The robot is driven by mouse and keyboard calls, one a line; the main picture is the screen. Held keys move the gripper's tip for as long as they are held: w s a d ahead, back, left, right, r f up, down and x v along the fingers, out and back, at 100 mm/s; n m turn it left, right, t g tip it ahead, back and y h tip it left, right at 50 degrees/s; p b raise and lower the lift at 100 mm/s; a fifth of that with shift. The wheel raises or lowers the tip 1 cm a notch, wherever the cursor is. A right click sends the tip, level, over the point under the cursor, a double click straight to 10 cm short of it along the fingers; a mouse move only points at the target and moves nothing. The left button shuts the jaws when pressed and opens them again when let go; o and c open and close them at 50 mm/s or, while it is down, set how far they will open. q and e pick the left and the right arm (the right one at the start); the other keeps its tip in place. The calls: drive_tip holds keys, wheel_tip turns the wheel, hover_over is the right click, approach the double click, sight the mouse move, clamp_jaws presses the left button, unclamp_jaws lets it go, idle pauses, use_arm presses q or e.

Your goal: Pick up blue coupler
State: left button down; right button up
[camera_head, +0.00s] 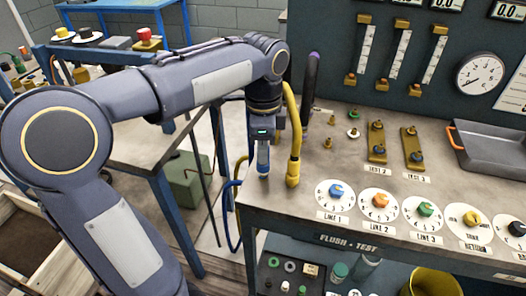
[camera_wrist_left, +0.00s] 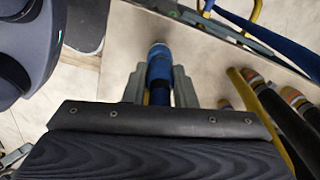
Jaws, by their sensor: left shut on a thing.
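The blue coupler (camera_head: 263,161) is upright in my left gripper (camera_head: 263,150), at the left end of the flush-test bench. In the left wrist view the coupler (camera_wrist_left: 158,72) sits between the two grey fingers (camera_wrist_left: 158,88), which are closed on it. A blue hose (camera_head: 229,205) hangs in a loop beside the bench's left edge. I cannot tell whether the coupler's lower end touches the bench top. My right gripper is not in view.
A yellow hose (camera_head: 293,140) stands close to the right of my left gripper, and a dark hose with a purple end (camera_head: 310,85) behind it. Dials (camera_head: 335,193) line the bench (camera_head: 300,206) front. A grey tray (camera_head: 490,150) is at the right.

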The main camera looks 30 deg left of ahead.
use_arm(q)
drive_tip(key=s+d+r+p, duration=0.1)
drive_tip(key=s+d+r, duration=0.5)
drive_tip(key=s+r, duration=0.5)
drive_tip(key=shift+s+d+p, duration=0.35)
drive_tip(key=shift+s, duration=0.3)
